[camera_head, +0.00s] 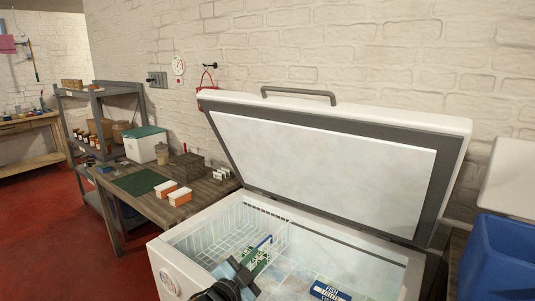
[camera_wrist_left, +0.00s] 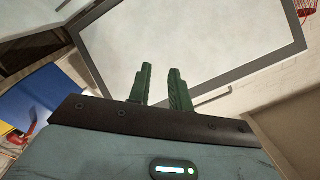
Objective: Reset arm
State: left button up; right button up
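My left gripper (camera_head: 246,272) shows at the bottom of the head view, over the open chest freezer (camera_head: 167,272). In the left wrist view its two dark green fingers (camera_wrist_left: 160,70) stand apart with an empty gap between them. The white freezer lid (camera_head: 320,160) is raised and leans toward the wall; its pale inner panel fills much of the left wrist view (camera_wrist_left: 190,45). A green package (camera_head: 259,258) and a blue box (camera_head: 328,291) lie inside the freezer. My right gripper is not in view.
A wooden table (camera_head: 205,192) left of the freezer holds orange-and-white boxes (camera_head: 180,196), a green mat (camera_head: 139,182) and a white cooler with a green lid (camera_head: 146,145). A blue bin (camera_head: 498,258) stands at the right. Red floor (camera_head: 45,225) is open at the left.

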pick_arm(q)
jog(key=s+a+f+n+g+y, duration=0.1)
jog(key=s+a+f+n+y, duration=0.2)
jog(key=s+f, duration=0.55)
jog(key=s+a+f+n+g, duration=0.1)
jog(key=s+a+f+n, duration=0.25)
jog(key=s+f, duration=0.5)
jog(key=s+a+f+n+g+y, duration=0.25)
jog(key=s+a+f, duration=0.35)
jog(key=s, duration=0.5)
jog(key=s+a+f+n+y, duration=0.1)
jog(key=s+a+f, duration=0.1)
jog(key=s, duration=0.5)
jog(key=s+a+f+n+g, duration=0.1)
jog(key=s+a+n, duration=0.1)
jog(key=s, duration=0.5)
jog(key=shift+a+f+y, duration=0.35)
jog(key=shift+a, duration=0.05)
jog(key=shift+g, duration=0.25)
